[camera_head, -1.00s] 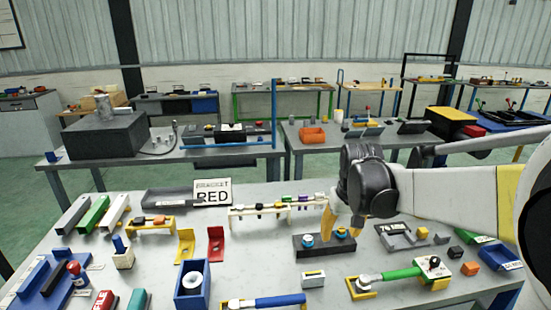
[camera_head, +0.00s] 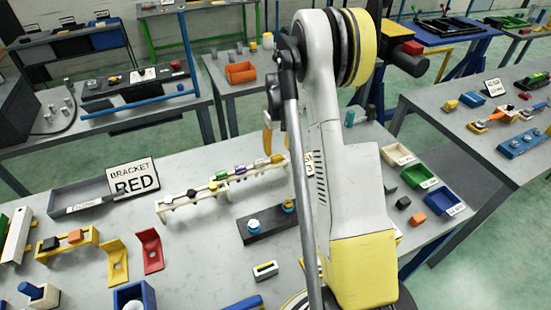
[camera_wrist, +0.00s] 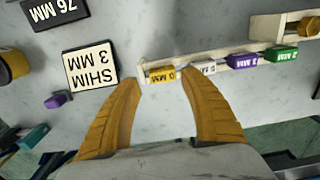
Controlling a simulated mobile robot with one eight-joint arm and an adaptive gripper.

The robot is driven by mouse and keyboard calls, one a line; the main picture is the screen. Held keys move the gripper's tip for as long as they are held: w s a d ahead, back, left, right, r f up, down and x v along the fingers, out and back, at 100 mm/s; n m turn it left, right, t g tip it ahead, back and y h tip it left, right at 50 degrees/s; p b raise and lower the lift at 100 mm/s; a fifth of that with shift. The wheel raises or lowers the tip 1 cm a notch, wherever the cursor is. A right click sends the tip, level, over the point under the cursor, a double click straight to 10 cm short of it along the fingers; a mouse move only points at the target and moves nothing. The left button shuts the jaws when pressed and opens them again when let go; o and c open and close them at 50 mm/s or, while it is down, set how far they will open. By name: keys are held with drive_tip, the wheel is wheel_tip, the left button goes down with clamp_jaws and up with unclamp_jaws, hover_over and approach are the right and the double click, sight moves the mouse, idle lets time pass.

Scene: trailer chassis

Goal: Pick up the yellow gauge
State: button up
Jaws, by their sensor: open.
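The yellow gauge (camera_wrist: 162,74) is a small labelled block at the left end of a cream rack (camera_wrist: 215,62) in the wrist view. It also shows in the head view (camera_head: 277,158), at the rack's right end by my arm. White (camera_wrist: 203,68), purple (camera_wrist: 243,60) and green (camera_wrist: 283,54) gauges sit in a row beside it. My gripper (camera_wrist: 161,80) is open and empty, its orange fingertips on either side of the yellow gauge in the picture. I cannot tell the remaining gap. In the head view my gripper (camera_head: 268,138) is largely hidden behind my arm.
A "SHIM 3 MM" sign (camera_wrist: 90,66) stands close to the left finger in the wrist view. A dark block with round knobs (camera_head: 265,227) lies in front of the rack (camera_head: 165,207). A "BRACKET RED" sign (camera_head: 134,178) and tray (camera_head: 75,197) are left.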

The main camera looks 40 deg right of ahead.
sight(277, 156)
drive_tip(key=f, duration=0.3)
drive_tip(key=w+f, duration=0.1)
drive_tip(key=f, duration=0.1)
drive_tip(key=shift+f+b, duration=0.3)
drive_tip(key=shift+f, duration=0.05)
drive_tip(key=shift+s, duration=0.1)
drive_tip(key=c, duration=1)
drive_tip(key=shift+o, duration=0.2)
